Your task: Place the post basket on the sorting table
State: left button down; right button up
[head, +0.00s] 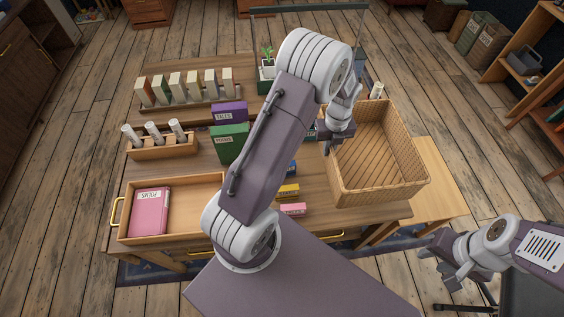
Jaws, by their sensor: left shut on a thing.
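The post basket (385,190) is a large, empty wicker box at the right side of the wooden sorting table (260,185). It overlaps the table's right part and a lighter wooden surface (440,180) beside it. I cannot tell whether its base touches the table or hangs just above it. My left gripper (331,143) is shut on the basket's left rim near its far corner. My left arm crosses the middle of the view and hides part of the table. My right gripper (440,262) is at the lower right, empty, apart from the basket, with its fingers apart.
A shallow wooden tray (205,182) holds a pink book (150,211). A row of books (185,88), a rack of paper rolls (162,147), purple (229,113) and green (230,143) boxes and a potted plant (267,65) crowd the left and back. Small boxes (289,191) stand left of the basket.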

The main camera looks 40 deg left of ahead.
aim_at(325, 165)
pick_arm(q)
jog(key=shift+d+f, duration=0.1)
jog(key=shift+f, duration=0.05)
jog(key=f, duration=0.6)
jog(key=shift+w, duration=0.2)
jog(key=shift+s+f, duration=0.1)
jog(key=shift+f, duration=1.8)
jog(key=shift+b, duration=0.3)
jog(key=c, duration=1.6)
grip_release()
jog(key=shift+f, duration=0.1)
jog(key=shift+o, duration=0.2)
